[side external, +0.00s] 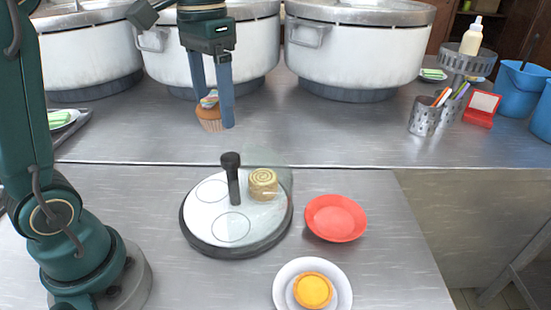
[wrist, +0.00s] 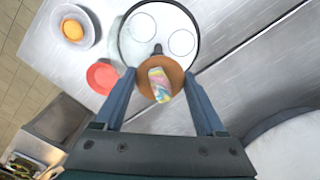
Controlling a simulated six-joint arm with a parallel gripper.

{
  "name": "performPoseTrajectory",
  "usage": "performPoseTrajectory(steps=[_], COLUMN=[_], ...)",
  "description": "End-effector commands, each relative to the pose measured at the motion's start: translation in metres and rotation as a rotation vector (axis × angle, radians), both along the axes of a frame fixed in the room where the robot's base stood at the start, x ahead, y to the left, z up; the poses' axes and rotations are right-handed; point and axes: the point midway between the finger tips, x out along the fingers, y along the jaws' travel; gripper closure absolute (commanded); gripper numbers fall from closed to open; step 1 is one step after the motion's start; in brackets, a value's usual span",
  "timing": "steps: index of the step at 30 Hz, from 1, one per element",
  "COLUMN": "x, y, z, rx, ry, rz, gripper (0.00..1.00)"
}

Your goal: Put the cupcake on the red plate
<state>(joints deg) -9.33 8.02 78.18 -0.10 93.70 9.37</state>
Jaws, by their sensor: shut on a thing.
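The cupcake (side external: 209,116) has a brown base and pastel swirled frosting. My gripper (side external: 220,108) is shut on it and holds it in the air, above and behind the round stand. In the wrist view the cupcake (wrist: 160,84) sits between the two fingers of my gripper (wrist: 162,95). The red plate (side external: 336,217) is empty and lies on the front table, right of the stand. It also shows in the wrist view (wrist: 102,77), partly behind a finger.
A round stand (side external: 190,239) with a black upright handle, a clear cover and a rolled pastry (side external: 263,184) is left of the red plate. A white plate (side external: 341,273) with a yellow tart (side external: 312,291) is in front. Large pots (side external: 350,50) stand behind.

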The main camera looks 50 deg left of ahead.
Motion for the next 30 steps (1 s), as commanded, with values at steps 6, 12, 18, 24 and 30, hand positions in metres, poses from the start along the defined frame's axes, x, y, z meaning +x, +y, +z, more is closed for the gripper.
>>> performPoseTrajectory(steps=[6, 12, 18, 24, 30], x=[-0.013, -0.033, -0.067, -0.096, -0.114], y=[0.025, 0.055, 0.086, 0.103, 0.109], z=[0.007, 0.008, 0.008, 0.006, -0.005], rx=[0.0, 0.001, 0.001, 0.002, -0.002], ry=[0.0, 0.0, 0.0, 0.0, 0.005], rz=[0.064, 0.147, 0.258, 0.348, 0.395], gripper=[0.82, 0.82, 0.82, 0.82, 0.82])
